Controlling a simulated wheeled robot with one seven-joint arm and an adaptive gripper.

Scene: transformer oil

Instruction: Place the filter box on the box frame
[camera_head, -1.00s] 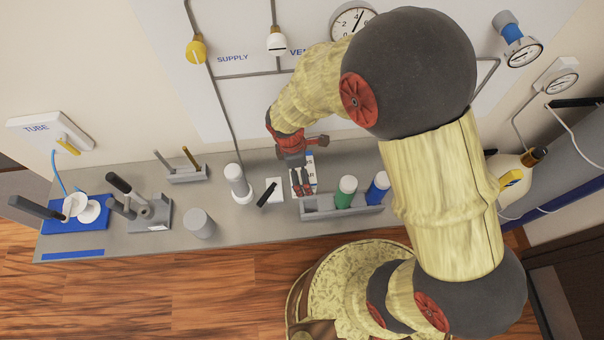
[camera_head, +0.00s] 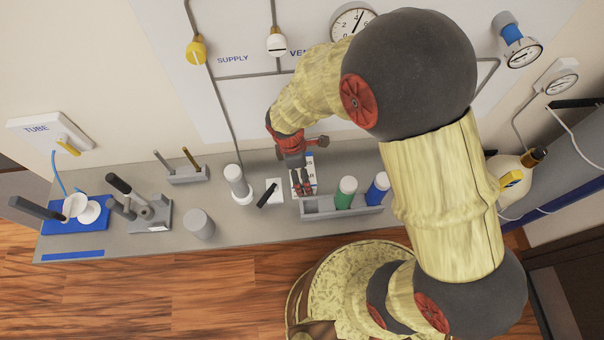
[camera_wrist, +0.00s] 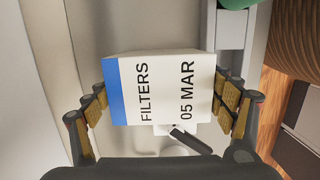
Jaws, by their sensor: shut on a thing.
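The filter box (camera_wrist: 165,90) is white with a blue end and reads "FILTERS" and "05 MAR" in the wrist view. My gripper (camera_wrist: 163,100) is shut on it, with its fingers against two opposite sides. In the head view the box (camera_head: 310,163) is partly hidden behind my gripper (camera_head: 302,189), over the bench by the grey rack. I cannot clearly make out the box frame in either view.
A grey rack (camera_head: 319,206) holds a green bottle (camera_head: 345,193) and a blue bottle (camera_head: 377,188) just right of my gripper. The wall is close behind.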

